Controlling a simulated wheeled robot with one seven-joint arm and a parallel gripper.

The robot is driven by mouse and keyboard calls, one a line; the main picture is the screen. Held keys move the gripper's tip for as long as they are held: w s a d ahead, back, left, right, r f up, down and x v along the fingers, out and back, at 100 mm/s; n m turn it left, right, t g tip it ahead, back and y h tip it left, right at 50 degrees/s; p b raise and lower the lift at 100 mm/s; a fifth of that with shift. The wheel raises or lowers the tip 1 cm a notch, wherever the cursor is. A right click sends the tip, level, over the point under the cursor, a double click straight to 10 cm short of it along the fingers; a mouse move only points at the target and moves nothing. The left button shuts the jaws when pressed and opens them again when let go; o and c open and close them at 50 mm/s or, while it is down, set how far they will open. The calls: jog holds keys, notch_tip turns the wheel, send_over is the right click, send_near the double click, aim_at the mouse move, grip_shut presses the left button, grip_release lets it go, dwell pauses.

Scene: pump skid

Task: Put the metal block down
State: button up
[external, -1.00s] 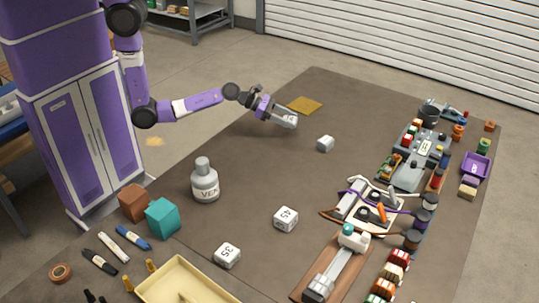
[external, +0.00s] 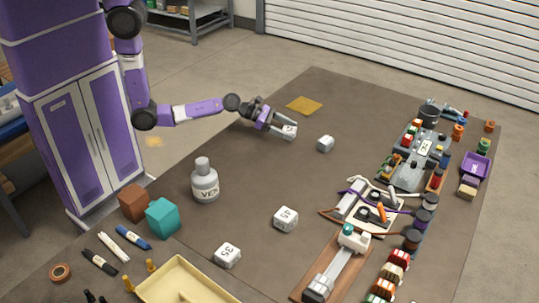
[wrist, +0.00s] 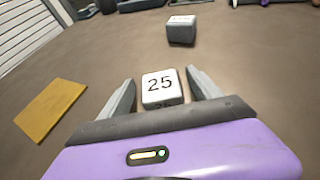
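A small metal block marked 25 (wrist: 161,88) sits between the fingers of my gripper in the wrist view. A gap shows on each side of it, so the fingers stand apart from it. In the external view the same block (external: 289,131) is at the fingertips, apparently resting on the brown table top. My gripper (external: 285,130) is open and low over the table, around the block. The underside of the block is hidden.
Another metal block (external: 325,143) stands just to the right, and it also shows ahead in the wrist view (wrist: 181,30). A yellow square (external: 304,105) lies behind my gripper. Blocks marked 45 (external: 285,218) and 35 (external: 227,255) and a grey bottle (external: 204,182) stand nearer the camera.

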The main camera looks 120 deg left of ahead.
jog(key=shift+r, duration=0.2)
jog(key=v, duration=1.2)
jog(key=shift+a, duration=0.1)
dwell(0.3)
